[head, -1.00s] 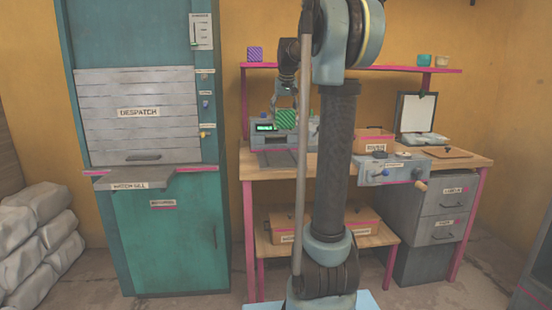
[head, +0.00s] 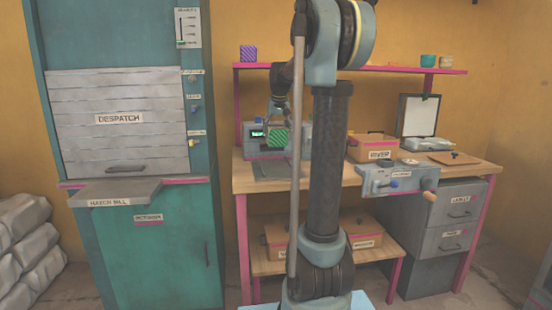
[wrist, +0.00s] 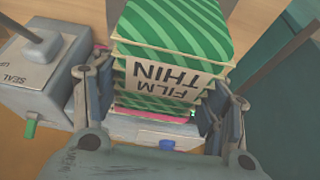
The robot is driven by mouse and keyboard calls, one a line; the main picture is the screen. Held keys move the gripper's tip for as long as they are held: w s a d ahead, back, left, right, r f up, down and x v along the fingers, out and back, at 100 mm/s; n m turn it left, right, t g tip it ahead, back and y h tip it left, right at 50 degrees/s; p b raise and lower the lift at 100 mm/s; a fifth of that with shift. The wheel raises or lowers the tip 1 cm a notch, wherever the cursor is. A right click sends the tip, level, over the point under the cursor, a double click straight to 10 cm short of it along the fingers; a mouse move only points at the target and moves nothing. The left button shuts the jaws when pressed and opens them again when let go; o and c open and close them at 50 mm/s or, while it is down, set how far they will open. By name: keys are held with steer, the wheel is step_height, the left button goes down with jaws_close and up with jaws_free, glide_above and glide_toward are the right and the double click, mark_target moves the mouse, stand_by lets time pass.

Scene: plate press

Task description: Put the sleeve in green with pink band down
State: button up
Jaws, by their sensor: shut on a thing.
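The green striped sleeve (head: 278,138) is held in my gripper (head: 277,110), in front of the machine with the green display on the bench. In the wrist view the sleeve (wrist: 165,75) fills the space between my gripper's fingers (wrist: 160,110). It carries a "FILM THIN" label, upside down in the picture, and a pink strip shows near its lower edge. My gripper is shut on its sides. From the head view I cannot tell how far it is above the bench.
The bench (head: 340,178) bears an open brown box (head: 375,150) and a control box (head: 392,178). A purple striped block (head: 248,52) stands on the pink shelf (head: 300,66). The despatch hatch (head: 118,120) is shut, with a grey sill (head: 110,192) below. A "SEAL" unit (wrist: 40,75) is beside my gripper.

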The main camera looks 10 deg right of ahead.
mark_target(279, 129)
step_height(279, 129, down, 11)
steer(key=shift+r, duration=0.1)
stand_by(0.4)
steer(key=shift+s, duration=0.1)
steer(key=o, duration=1.3)
steer(key=shift+o, duration=0.2)
steer(key=v, duration=1.1)
steer(key=shift+s+r, duration=0.2)
steer(key=shift+r, duration=0.15)
steer(key=shift+s+r, duration=0.1)
steer(key=s+f, duration=0.8)
steer(key=s, duration=0.5)
steer(key=s+f+g, duration=0.1)
steer(key=s+f, duration=0.8)
steer(key=s, duration=0.4)
steer(key=s+f+g, duration=0.1)
steer(key=s+f, duration=0.8)
steer(key=s, duration=0.4)
steer(key=shift+s, duration=0.25)
